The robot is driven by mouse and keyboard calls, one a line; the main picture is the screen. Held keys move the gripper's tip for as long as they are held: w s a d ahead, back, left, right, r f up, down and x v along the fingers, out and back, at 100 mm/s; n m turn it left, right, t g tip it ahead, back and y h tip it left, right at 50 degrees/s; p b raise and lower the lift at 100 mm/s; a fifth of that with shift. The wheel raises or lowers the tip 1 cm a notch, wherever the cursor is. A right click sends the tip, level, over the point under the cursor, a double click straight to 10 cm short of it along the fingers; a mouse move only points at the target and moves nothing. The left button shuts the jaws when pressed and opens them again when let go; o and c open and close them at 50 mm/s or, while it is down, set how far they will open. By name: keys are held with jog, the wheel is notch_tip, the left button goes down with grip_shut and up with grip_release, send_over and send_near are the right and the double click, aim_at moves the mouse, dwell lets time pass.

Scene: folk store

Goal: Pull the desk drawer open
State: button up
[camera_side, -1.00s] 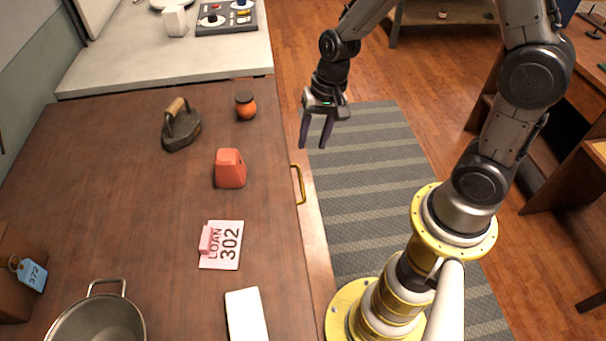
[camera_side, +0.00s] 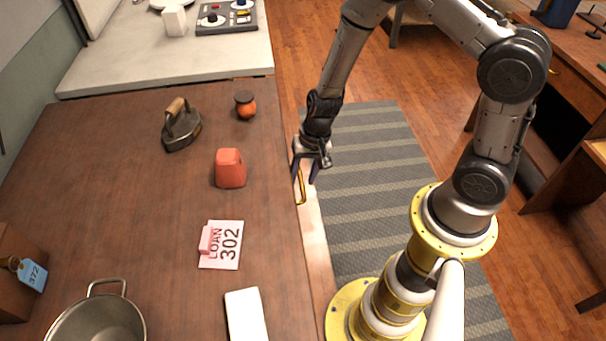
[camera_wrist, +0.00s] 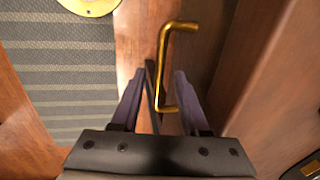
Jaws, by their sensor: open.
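The brass drawer handle (camera_side: 300,187) sits on the front edge of the brown desk (camera_side: 110,200). In the wrist view the handle (camera_wrist: 165,65) is a bent bar, and its lower end lies between the two fingers. My gripper (camera_side: 304,182) is at the handle, with one finger on each side of it and the jaws apart. The wrist view shows my gripper (camera_wrist: 157,82) open around the handle's near end. I cannot tell whether either finger touches the bar. The drawer front is seen edge-on from the side, and no opened gap shows.
The floor by the striped rug (camera_side: 375,190) is clear.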

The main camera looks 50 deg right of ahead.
grip_shut()
dwell(1.4)
